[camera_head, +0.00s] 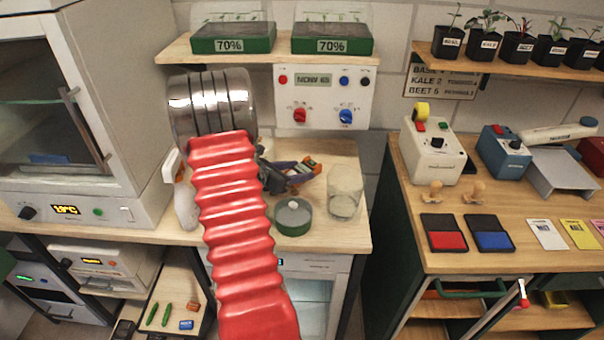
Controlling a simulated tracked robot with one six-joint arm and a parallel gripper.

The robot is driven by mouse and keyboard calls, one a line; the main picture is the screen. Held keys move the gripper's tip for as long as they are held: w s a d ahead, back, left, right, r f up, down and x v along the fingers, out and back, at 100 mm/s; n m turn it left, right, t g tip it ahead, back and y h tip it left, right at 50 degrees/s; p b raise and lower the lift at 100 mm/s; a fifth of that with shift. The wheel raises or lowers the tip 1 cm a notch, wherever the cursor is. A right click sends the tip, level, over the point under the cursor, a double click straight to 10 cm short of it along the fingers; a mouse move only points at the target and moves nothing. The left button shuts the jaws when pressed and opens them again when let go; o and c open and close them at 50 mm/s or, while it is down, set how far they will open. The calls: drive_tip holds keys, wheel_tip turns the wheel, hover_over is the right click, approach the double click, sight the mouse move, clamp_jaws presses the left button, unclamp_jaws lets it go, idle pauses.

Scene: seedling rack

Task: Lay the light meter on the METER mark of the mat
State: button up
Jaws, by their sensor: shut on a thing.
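My gripper (303,170) shows partly beyond my red ribbed arm, over the middle bench. Its purple-grey fingers point right and are shut on a small orange and dark thing, which looks like the light meter (309,164). The thing is small in view and partly covered by the fingers. I cannot make out the mat or its METER mark; my arm covers much of the bench's left part.
A green round tin (293,217) and a clear glass jar (345,190) stand close to my gripper. A control panel (323,97) is behind. An oven-like cabinet (75,110) stands left. The right bench (420,170) holds ink pads, stamps and devices, beyond a gap.

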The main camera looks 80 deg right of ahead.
sight(298, 172)
drive_tip(key=shift+c, duration=1)
drive_tip(key=shift+r, duration=0.1)
wheel_tip(298, 172, up, 10)
idle(0.6)
